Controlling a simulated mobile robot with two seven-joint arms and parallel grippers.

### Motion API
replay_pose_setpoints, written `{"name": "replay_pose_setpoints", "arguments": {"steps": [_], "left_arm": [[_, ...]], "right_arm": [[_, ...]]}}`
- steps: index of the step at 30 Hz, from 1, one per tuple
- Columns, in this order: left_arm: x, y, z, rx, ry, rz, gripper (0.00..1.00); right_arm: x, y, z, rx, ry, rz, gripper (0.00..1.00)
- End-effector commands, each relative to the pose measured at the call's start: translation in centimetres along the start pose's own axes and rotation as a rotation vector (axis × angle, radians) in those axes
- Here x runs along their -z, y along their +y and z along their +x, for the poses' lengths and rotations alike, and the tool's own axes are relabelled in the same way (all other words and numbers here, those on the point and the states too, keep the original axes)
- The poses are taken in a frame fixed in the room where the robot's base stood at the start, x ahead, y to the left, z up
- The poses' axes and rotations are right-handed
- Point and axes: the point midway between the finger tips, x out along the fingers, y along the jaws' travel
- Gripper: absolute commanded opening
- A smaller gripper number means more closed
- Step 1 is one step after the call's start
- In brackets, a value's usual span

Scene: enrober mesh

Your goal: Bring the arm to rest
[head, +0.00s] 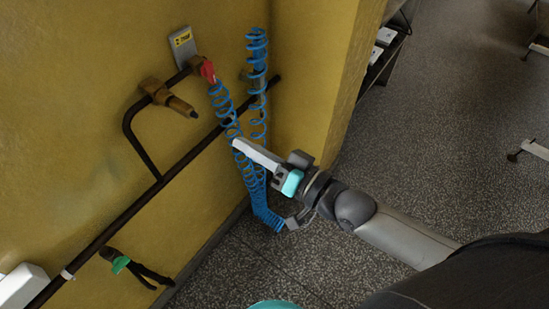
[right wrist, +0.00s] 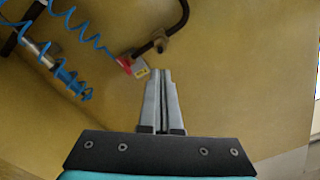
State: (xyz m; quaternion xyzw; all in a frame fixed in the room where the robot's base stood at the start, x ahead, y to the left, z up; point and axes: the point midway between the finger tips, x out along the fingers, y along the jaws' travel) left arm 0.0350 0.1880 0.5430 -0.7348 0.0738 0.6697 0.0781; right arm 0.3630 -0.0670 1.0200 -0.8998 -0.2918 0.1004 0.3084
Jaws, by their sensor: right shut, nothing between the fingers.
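My right arm reaches in from the lower right in the head view. Its gripper (head: 236,143) is in front of the yellow wall, next to the blue coiled hose (head: 223,102). In the right wrist view the two grey fingers of this gripper (right wrist: 160,72) lie side by side, shut with nothing between them. In the head view the fingertips overlap the coils; I cannot tell whether they touch. My left gripper is in neither view.
A dark pipe (head: 190,158) runs along the yellow wall (head: 75,75). A red fitting (head: 208,71) and a brass valve (head: 168,97) are on the wall. A green-handled item (head: 121,264) is low on the left. The speckled floor (head: 450,110) is open at right.

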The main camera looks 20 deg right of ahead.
Motion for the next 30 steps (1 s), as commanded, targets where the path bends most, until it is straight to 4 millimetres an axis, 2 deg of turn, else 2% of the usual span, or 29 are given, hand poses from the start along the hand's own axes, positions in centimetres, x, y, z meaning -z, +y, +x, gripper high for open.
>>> {"name": "replay_pose_setpoints", "arguments": {"steps": [3, 9, 15, 24, 26, 28, 30], "left_arm": [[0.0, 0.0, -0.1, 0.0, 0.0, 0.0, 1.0], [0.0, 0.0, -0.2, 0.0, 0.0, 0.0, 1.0], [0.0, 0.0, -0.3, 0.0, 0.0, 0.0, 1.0], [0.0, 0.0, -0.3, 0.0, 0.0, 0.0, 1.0], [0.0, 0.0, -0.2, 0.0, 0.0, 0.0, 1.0], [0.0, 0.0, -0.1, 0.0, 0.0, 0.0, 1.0], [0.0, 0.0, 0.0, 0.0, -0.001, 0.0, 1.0]], "right_arm": [[-0.1, 0.0, -2.1, -0.002, -0.004, 0.0, 0.0], [0.0, 0.0, -4.5, -0.001, -0.002, 0.0, 0.0], [0.0, -0.1, -5.7, 0.001, 0.0, 0.0, 0.0], [0.0, 0.0, -5.8, -0.001, 0.001, -0.002, 0.0], [-0.3, 0.6, -5.8, -0.013, -0.003, -0.009, 0.0], [-1.0, 2.1, -5.9, -0.047, -0.014, -0.031, 0.0], [-2.4, 4.8, -6.0, -0.107, -0.035, -0.066, 0.0]]}}
